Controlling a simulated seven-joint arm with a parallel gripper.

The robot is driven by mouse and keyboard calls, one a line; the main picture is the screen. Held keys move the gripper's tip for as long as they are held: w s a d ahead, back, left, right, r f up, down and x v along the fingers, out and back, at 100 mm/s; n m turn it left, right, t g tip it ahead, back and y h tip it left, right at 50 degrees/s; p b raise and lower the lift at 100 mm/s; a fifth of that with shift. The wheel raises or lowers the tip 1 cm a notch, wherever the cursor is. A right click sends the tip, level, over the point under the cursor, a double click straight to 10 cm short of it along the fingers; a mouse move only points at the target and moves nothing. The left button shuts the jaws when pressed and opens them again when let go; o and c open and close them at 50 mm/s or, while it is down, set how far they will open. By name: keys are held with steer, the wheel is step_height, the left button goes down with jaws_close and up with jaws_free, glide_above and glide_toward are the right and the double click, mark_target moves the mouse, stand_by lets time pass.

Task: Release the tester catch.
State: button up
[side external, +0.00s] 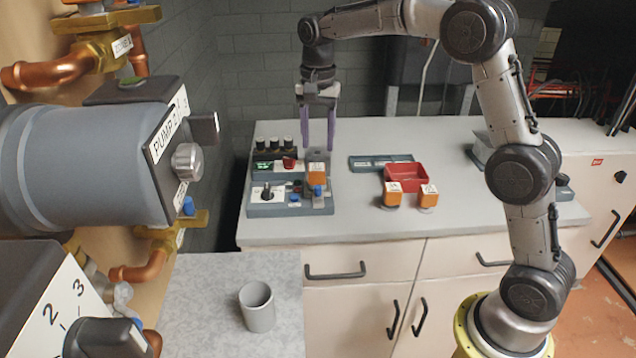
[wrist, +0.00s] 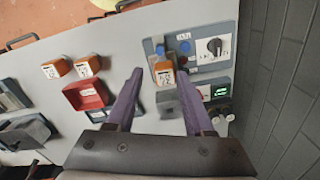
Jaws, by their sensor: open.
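The tester (side external: 262,209) is a grey-blue console at the left end of the bench; it also shows in the wrist view (wrist: 205,75). An orange block with a white label (side external: 317,174) sits in its right part; it also shows in the wrist view (wrist: 165,76). A small blue piece (side external: 318,190) at the block's front looks like the catch; it also shows in the wrist view (wrist: 160,50). I cannot tell its exact state. My gripper (side external: 317,148), with purple fingers, points down above the block, open and empty. In the wrist view my gripper (wrist: 160,72) has its fingertips either side of the block.
The tester has a black knob (side external: 267,191), a blue button (side external: 294,198), a red button (side external: 289,162) and a green display (side external: 264,167). To its right are a red tray (side external: 405,183), two orange blocks (side external: 392,195) and a flat dark tray (side external: 378,163). A grey cup (side external: 257,309) stands in front.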

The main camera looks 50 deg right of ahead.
mark_target(318, 187)
step_height(318, 187, down, 12)
steer(key=shift+f, duration=0.1)
stand_by(0.5)
jaws_close()
stand_by(1.2)
